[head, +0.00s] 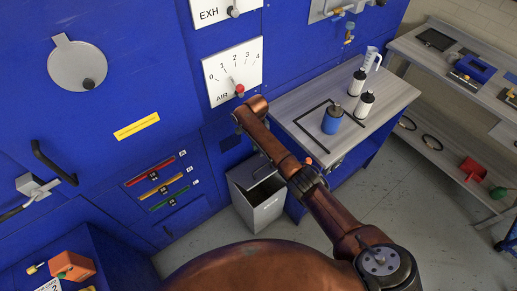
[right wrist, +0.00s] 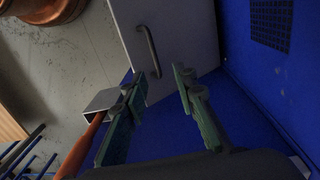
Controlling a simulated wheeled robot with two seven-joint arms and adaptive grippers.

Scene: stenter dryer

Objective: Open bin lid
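The grey bin (head: 268,208) stands on the floor between the blue machine and the bench, with a dark area on its top. My right arm reaches over it in the head view, and its gripper is hidden there. In the right wrist view, my right gripper (right wrist: 160,78) is open, with two green fingers apart and nothing held. The handle's lower end lines up with the finger gap; contact cannot be told. My left gripper is not in view.
The blue machine front (head: 110,110) is close to the bin's left. The bench (head: 385,100) at its right bears bottles and a blue-bodied container (head: 332,122). A shelf unit (head: 455,170) stands farther right. Grey floor (head: 385,185) is clear between them.

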